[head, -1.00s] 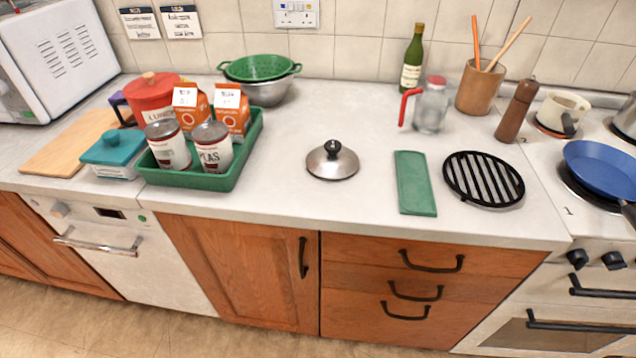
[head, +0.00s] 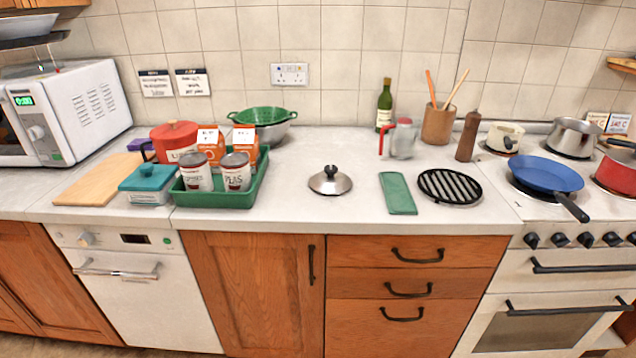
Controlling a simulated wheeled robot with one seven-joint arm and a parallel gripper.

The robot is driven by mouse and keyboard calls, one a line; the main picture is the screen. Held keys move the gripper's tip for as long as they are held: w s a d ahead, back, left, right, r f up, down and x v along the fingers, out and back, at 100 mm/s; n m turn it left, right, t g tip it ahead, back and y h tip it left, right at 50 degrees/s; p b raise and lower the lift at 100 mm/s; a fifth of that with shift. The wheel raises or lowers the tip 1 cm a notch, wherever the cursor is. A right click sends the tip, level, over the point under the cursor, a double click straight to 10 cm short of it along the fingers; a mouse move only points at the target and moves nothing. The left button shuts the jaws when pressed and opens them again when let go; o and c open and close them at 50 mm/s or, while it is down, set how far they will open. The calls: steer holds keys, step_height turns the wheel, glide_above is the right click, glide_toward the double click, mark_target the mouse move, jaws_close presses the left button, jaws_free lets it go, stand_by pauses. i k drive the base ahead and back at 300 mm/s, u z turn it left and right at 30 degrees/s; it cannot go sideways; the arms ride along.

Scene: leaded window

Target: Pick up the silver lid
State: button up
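The silver lid (head: 330,181) lies on the white countertop (head: 290,213), near the middle of the head view. It is a shiny low dome with a black knob on top, knob up. Nothing touches it or covers it. My gripper does not show in the head view.
Left of the lid is a green tray (head: 219,199) with cans and orange cartons. A glass jug (head: 403,140) and bottle (head: 384,107) stand behind. Counter around the lid is clear.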

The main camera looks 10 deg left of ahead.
mark_target(331, 181)
steer(key=u, duration=0.6)
steer(key=i, duration=1.2)
steer(key=u, duration=0.45)
